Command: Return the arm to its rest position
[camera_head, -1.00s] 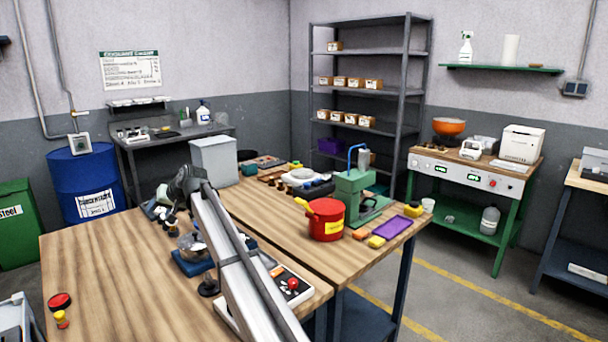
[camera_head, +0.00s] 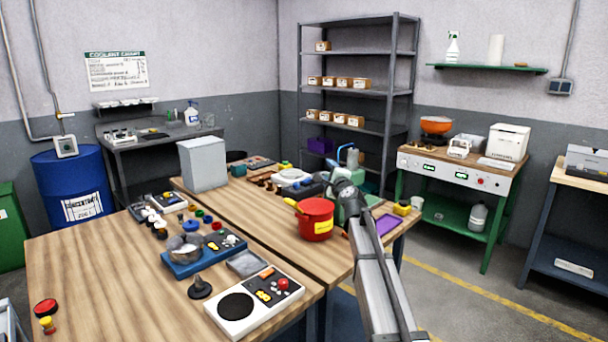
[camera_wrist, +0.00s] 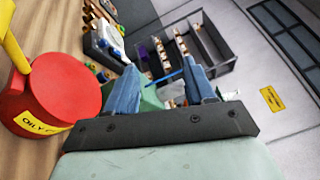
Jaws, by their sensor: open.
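My gripper (camera_wrist: 163,90) shows in the wrist view as two blue-grey fingers spread apart, with nothing between them. In the head view my arm rises from the lower right, its wrist end in front of the green press (camera_head: 362,205) and partly hiding it. The gripper's fingers are hidden in that view. The red container (camera_head: 315,218) with a yellow handle stands on the wooden table just left of my wrist. It also shows at the left of the wrist view (camera_wrist: 60,98), beside the fingers and apart from them.
The wooden table (camera_head: 90,262) carries a white control box (camera_head: 236,308), a blue scale (camera_head: 183,262) and a grey box (camera_head: 203,164). A purple tray (camera_head: 388,225) and yellow blocks lie right of my wrist. A tall shelf (camera_head: 393,90) stands behind.

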